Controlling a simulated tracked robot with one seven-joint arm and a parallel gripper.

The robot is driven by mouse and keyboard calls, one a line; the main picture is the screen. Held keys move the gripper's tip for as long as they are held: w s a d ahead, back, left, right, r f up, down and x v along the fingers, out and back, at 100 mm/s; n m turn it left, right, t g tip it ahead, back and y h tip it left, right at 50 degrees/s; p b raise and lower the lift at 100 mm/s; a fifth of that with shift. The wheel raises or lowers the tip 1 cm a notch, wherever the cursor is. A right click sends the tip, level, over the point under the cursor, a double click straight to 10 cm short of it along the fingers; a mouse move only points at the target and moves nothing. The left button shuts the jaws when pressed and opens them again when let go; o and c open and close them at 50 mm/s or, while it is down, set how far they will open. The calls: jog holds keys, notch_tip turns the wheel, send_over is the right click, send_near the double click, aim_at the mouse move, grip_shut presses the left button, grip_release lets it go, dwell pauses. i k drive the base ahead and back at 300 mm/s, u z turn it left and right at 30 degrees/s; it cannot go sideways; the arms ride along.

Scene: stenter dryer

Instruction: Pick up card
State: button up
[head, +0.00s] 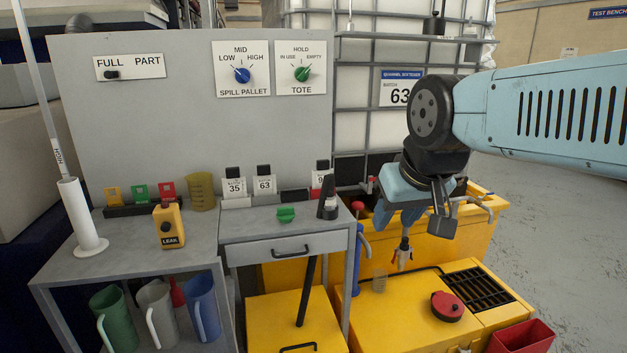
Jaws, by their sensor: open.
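Three small white number cards stand in black holders at the back of the right grey table: card 35 (234,187), card 63 (264,185) and a card starting with 9 (318,180). The last is partly covered by a dark upright object (328,196). The task does not name which card is meant. My gripper (412,218) hangs pointing down to the right of the table, over the yellow unit and apart from the cards. It is open; its fingertips are hard to make out, and I see nothing held.
A green clip-like piece (286,215) lies before the cards. A yellow LEAK box (169,228) and a white tube (80,215) stand on the left table (130,245). A panel with knobs (180,130) rises behind. A yellow cabinet (415,320) with a red cap stands right.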

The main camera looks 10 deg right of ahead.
aim_at(323, 166)
jog(key=z, duration=0.05)
jog(key=i, duration=0.85)
jog(key=u, duration=0.2)
jog(key=k, duration=0.85)
jog(key=z, duration=0.2)
jog(key=i, duration=0.9)
jog(key=u, duration=0.1)
